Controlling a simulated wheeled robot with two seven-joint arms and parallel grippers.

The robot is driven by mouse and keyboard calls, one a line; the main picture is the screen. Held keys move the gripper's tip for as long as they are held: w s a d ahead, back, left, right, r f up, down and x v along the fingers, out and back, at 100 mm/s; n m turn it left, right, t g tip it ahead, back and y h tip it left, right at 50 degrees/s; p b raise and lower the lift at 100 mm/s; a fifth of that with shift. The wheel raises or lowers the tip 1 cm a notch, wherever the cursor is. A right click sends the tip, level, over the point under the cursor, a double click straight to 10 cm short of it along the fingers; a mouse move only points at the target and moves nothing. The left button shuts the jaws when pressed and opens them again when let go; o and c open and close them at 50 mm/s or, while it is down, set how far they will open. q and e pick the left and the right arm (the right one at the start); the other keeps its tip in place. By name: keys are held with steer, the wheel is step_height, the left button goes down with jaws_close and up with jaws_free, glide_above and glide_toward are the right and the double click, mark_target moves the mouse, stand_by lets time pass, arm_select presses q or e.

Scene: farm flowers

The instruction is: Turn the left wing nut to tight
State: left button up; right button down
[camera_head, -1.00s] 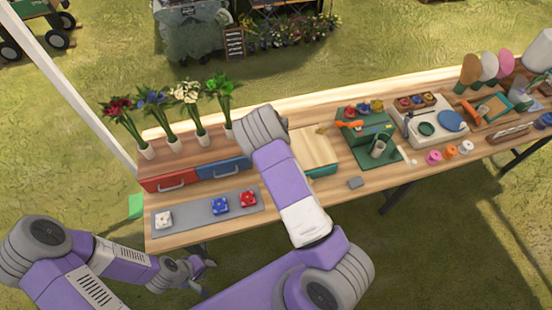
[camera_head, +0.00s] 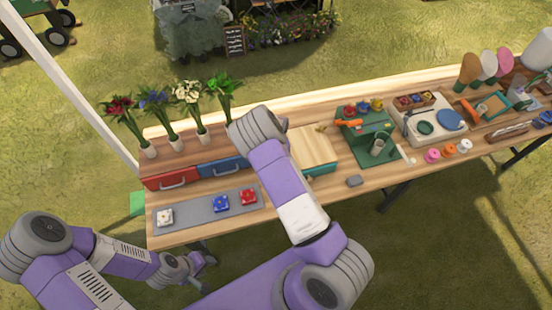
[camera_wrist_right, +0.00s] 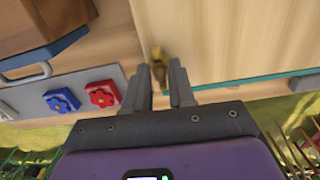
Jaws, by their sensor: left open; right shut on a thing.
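The flower press, a pale wooden board with a teal base (camera_head: 315,148), lies mid-table. It also shows in the right wrist view (camera_wrist_right: 235,45). A small brass wing nut (camera_wrist_right: 157,52) sits at its left edge, between the fingertips of my right gripper (camera_wrist_right: 160,72). That gripper is shut on the wing nut, seen from above; its exact turn angle is too blurred to tell. In the head view my right wrist hides this nut and the jaws. Another small brass piece (camera_head: 322,127) shows at the press's far right. My left gripper (camera_head: 203,269) is open and empty in front of the table's left end.
A drawer unit with red (camera_head: 172,179) and blue (camera_head: 222,167) fronts stands left of the press. A grey mat (camera_head: 192,212) holds white, blue and red flower blocks. A green stand (camera_head: 365,138) is on the right. A grey block (camera_head: 354,181) lies near the front edge.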

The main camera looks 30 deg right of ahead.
steer(key=shift+w+d+r, duration=0.1)
steer(key=shift+w+r, duration=0.15)
steer(key=c, duration=1.3)
jaws_free()
steer(key=o, duration=0.4)
steer(key=shift+s+f, duration=0.15)
steer(key=shift+s, duration=0.05)
steer(key=shift+c, duration=0.2)
step_height(320, 180, up, 8)
steer(key=shift+f, duration=0.2)
